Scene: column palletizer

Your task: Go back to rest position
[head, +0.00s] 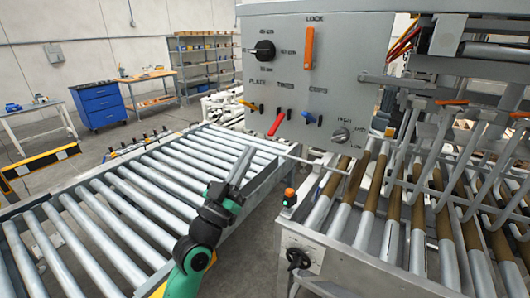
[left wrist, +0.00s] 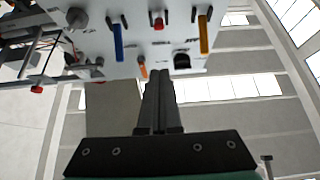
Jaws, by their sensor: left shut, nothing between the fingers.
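My left gripper (head: 244,158) is shut and empty, held over the right side of the left roller conveyor (head: 115,205) and pointing up toward the grey control panel (head: 350,80). In the left wrist view its closed fingers (left wrist: 159,82) point at the panel (left wrist: 135,62), which appears upside down, and seem apart from it. The panel carries an orange upright lever (head: 309,48), a black knob (head: 264,51), a red lever (head: 276,124), a blue lever (head: 308,117) and a grey knob (head: 340,135). My right gripper is in neither view.
A second conveyor with brown-banded rollers (head: 390,225) and upright metal hoops (head: 470,160) stands at the right. A black handwheel (head: 298,258) sticks out from its front. A blue drawer cabinet (head: 99,105) and shelves (head: 204,62) stand far back.

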